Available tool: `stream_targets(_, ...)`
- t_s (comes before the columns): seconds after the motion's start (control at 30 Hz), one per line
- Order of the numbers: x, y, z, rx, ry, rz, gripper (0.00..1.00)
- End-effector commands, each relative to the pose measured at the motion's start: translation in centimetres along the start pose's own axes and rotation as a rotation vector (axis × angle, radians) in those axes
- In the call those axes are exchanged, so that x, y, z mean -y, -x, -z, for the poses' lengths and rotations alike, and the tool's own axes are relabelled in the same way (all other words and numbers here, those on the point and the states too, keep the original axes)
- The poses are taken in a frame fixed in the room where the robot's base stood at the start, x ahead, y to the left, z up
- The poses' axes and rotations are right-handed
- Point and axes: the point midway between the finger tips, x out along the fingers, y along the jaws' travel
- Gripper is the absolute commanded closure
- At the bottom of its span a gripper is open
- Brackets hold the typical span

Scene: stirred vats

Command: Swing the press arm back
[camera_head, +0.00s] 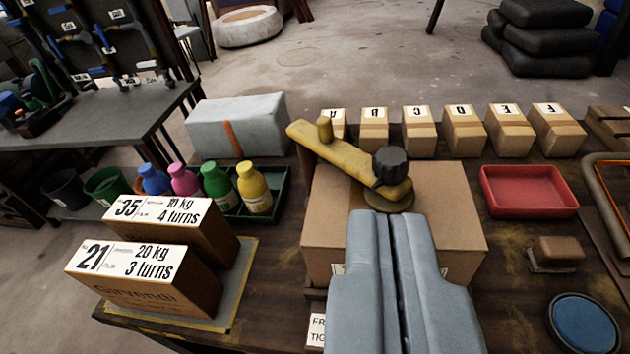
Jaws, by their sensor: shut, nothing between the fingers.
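The yellow press arm (343,159) lies across the top of a large brown box (437,203). My gripper (391,214) is shut and empty. Its grey fingers show at the bottom centre, with the tips just in front of the pad in the picture. Whether they touch it I cannot tell. The fingers hide part of the box's front.
Left of the box stand a grey block (235,124), a green tray (278,194) of coloured bottles and two labelled boxes (140,278). Several lettered small boxes (464,130) line the back. A red tray (529,191), a brush (557,253) and a blue round dish (583,323) lie right.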

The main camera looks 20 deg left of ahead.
Motion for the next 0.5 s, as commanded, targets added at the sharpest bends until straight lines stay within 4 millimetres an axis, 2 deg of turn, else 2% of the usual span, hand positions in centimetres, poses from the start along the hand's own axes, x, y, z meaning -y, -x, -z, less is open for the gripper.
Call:
stream_targets(0.1,0.8,-2.3,-0.1,0.102,-0.048,-0.002,1.0)
stream_targets(0.5,3.3,-8.7,-0.9,0.419,-0.202,-0.094,1.0)
